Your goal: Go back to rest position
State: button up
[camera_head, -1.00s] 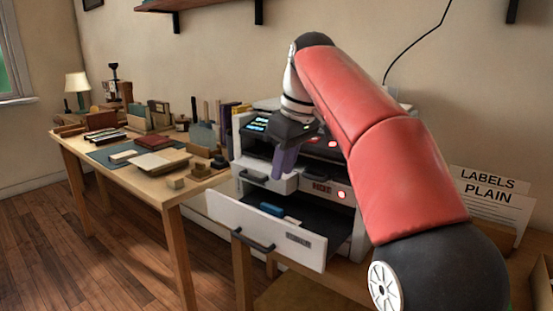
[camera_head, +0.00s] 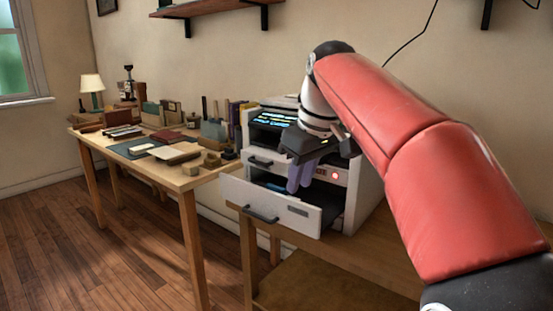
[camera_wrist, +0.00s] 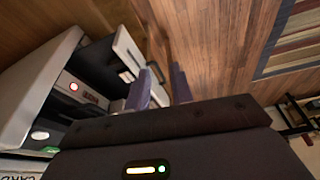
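My gripper (camera_head: 300,184) hangs from the red arm in front of the white cabinet (camera_head: 369,185) in the head view, its purple fingers pointing down. In the wrist view my gripper (camera_wrist: 160,88) has its two fingers apart, with nothing seen between them but background. The cabinet's lower drawer (camera_head: 270,205) is pulled out, and part of its inside is hidden behind the gripper. The drawer also shows in the wrist view (camera_wrist: 128,48), beyond the fingers. I cannot tell the exact gap between fingers and drawer.
A wooden table (camera_head: 185,178) with books, boxes and a lamp (camera_head: 92,88) stands at the left. The cabinet stands on another wooden table (camera_head: 385,252). A shelf (camera_head: 215,8) is on the wall above. The wooden floor (camera_head: 100,240) at left is clear.

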jog(key=s+d+f+m+t+h, duration=0.1)
jog(key=s+d+f+m, duration=0.3)
jog(key=s+f, duration=0.6)
jog(key=s+d+f+m+t+h, duration=0.1)
jog(key=s+d+f+m, duration=0.3)
jog(key=s+f, duration=0.7)
jog(key=s+d+t, duration=0.1)
jog(key=d, duration=0.1)
jog(key=shift+d+m, duration=0.4)
